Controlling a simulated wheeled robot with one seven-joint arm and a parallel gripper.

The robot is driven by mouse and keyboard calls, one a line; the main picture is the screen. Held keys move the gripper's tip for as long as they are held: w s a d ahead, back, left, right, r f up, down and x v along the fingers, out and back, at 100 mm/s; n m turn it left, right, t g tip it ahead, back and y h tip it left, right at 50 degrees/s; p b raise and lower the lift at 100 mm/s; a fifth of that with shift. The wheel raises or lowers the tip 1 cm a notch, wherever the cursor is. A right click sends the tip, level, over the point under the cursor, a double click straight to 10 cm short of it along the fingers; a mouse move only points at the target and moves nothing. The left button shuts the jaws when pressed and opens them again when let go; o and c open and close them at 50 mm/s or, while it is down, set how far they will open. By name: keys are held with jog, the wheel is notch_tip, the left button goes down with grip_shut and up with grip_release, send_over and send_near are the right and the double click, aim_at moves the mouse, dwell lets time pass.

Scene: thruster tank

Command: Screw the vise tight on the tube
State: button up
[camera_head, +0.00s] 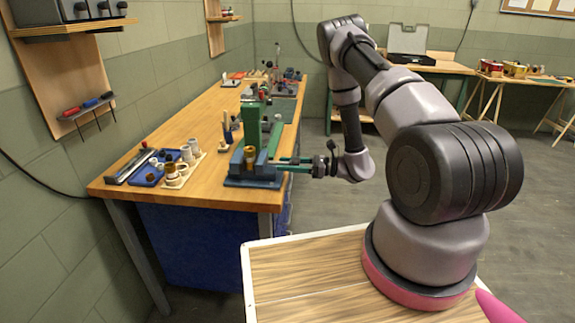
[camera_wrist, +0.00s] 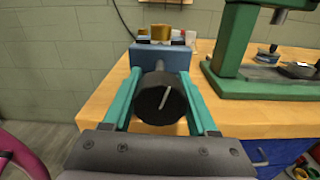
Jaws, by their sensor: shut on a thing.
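The blue vise (camera_head: 252,183) sits at the near right corner of the wooden bench, and it also shows ahead in the wrist view (camera_wrist: 158,55). A brass-coloured tube (camera_head: 249,153) stands upright in the vise; its top shows in the wrist view (camera_wrist: 161,32). The vise's round black knob (camera_wrist: 160,96), with a pale line on its face, points toward my wrist camera. My gripper (camera_head: 290,162) reaches in from the right. In the wrist view its teal fingers (camera_wrist: 159,75) lie on both sides of the knob and are shut on it. The jaw contact with the tube is hidden.
A green press (camera_wrist: 240,55) stands right of the vise in the wrist view. Blue trays (camera_head: 148,176) and a wooden holder with pale cylinders (camera_head: 184,167) lie left of the vise. More tools stand farther back; bare bench top lies between.

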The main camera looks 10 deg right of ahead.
jog(key=shift+m, duration=0.3)
jog(key=m, duration=0.6)
jog(key=shift+m, duration=0.3)
jog(key=m, duration=0.6)
jog(key=shift+m, duration=0.3)
jog(key=o, duration=1.4)
jog(key=shift+d, duration=0.1)
